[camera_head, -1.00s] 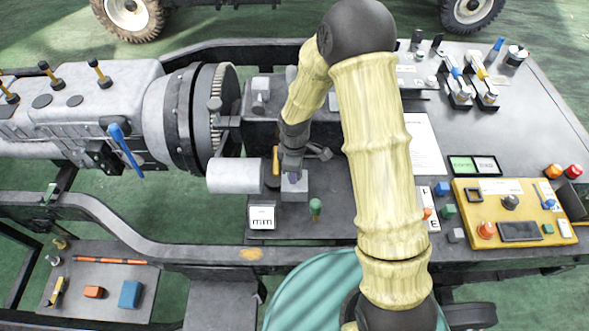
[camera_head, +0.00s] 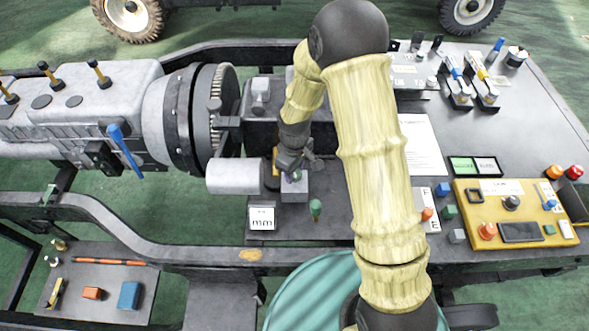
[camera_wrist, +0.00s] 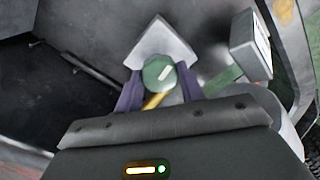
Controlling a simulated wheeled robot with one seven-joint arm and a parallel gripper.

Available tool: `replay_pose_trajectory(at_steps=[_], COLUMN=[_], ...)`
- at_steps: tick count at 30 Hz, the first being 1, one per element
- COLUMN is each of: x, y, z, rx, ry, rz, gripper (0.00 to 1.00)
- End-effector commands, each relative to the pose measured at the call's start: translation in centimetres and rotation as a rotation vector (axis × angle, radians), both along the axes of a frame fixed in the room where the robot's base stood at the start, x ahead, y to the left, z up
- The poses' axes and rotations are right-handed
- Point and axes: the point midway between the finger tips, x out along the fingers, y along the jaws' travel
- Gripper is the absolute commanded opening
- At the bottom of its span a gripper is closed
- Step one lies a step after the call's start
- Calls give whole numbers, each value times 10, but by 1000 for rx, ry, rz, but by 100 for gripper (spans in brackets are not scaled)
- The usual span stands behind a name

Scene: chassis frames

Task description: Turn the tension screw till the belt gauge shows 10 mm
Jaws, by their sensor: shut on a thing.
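The tension screw, a round green knob with a pale mark (camera_wrist: 159,72), sits on a light grey block (camera_wrist: 160,42) in the wrist view. The block also shows in the head view (camera_head: 295,191). My gripper (camera_wrist: 158,88) is shut on the knob, with one purple finger on each side of it. In the head view my gripper (camera_head: 291,174) is at the top of the block and hides most of the knob. The belt gauge (camera_head: 262,217) is a small white display left of the block, marked "mm"; its number is too small to read.
A grey cylinder (camera_head: 234,176) lies just left of my gripper. A small green-topped knob (camera_head: 316,207) stands right of the block. A yellow control panel (camera_head: 470,214) is on the right. A tray (camera_head: 78,302) with small parts lies at lower left.

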Motion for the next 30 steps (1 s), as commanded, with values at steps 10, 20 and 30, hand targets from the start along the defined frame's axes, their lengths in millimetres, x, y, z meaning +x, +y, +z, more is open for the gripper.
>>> replay_pose_trajectory(at_steps=[10,20,30], x=[1,1,1], y=[0,0,0], z=[1,5,59], rx=[0,1,2], ry=[-3,-3,-7], rz=[1,1,0], gripper=[60,60,60])
